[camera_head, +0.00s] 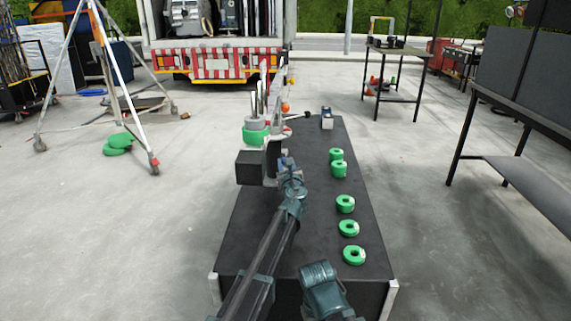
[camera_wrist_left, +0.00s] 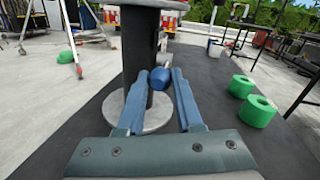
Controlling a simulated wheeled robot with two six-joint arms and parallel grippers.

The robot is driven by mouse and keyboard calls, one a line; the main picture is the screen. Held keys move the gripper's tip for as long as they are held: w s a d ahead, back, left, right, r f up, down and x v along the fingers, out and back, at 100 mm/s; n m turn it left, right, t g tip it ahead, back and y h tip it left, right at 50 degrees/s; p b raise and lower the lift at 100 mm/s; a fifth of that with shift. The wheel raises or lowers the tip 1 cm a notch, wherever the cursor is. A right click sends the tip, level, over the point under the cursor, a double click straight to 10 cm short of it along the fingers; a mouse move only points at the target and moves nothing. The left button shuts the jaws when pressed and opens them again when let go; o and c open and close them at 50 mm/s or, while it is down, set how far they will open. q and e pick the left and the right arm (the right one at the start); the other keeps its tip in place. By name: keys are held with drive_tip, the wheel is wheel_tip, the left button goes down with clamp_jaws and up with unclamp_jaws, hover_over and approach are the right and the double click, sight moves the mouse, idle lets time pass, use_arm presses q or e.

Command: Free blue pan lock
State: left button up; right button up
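The blue pan lock is a round blue knob (camera_wrist_left: 159,78) on a dark post in the left wrist view. The post rises from a pale round base (camera_wrist_left: 160,112) and has a pale disc on top. My left gripper (camera_wrist_left: 159,75) is open, its fingertips on either side of the knob with very narrow gaps. I cannot tell whether they touch it. In the head view the left gripper (camera_head: 290,163) is at the camera-head rig (camera_head: 272,148) on the dark table and hides the knob. My right arm shows at the bottom, but its gripper is out of view.
Several green tape rolls (camera_head: 345,203) line the right side of the dark table (camera_head: 300,240). A tripod (camera_head: 120,80) stands at left, a truck (camera_head: 215,62) behind. The floor between is mostly clear.

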use_arm(q)
clamp_jaws()
idle(0.9)
drive_tip(key=shift+f, duration=0.1)
wheel_tip(320, 180, down, 2)
drive_tip(key=t+b, duration=0.2)
drive_tip(key=b, duration=0.4)
drive_tip(key=shift+w+n+y, duration=0.1)
drive_tip(key=shift+n+y, duration=0.2)
drive_tip(key=shift+y, duration=0.1)
drive_tip(key=shift+t+b, duration=0.4)
drive_tip(key=shift+b, duration=0.35)
drive_tip(key=o, duration=0.8)
unclamp_jaws()
